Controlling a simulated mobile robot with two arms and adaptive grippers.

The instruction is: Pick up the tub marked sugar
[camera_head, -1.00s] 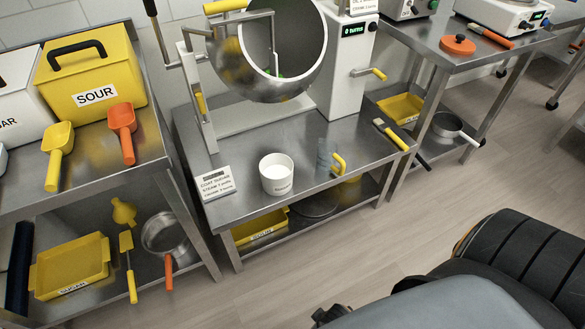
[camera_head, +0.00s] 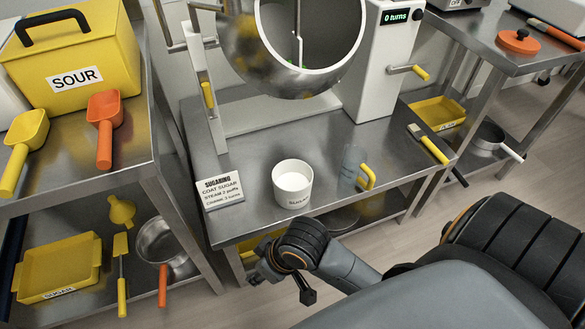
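The white tub (camera_head: 292,187), with a small dark label on its front that seems to read SUGAR, stands upright on the steel table (camera_head: 245,163). It is open at the top and holds white contents. My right arm comes in from the lower right. Its gripper (camera_head: 281,288) is in front of the table's front edge, below the tub in the picture and apart from it. Its dark fingers look spread, with nothing between them. My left gripper is out of view.
A sugaring card (camera_head: 220,190) stands left of the tub, and a clear jug with a yellow handle (camera_head: 357,170) right of it. A steel drum (camera_head: 250,60) is behind. A brush (camera_head: 428,144) lies near the right edge. The table between card and jug is otherwise clear.

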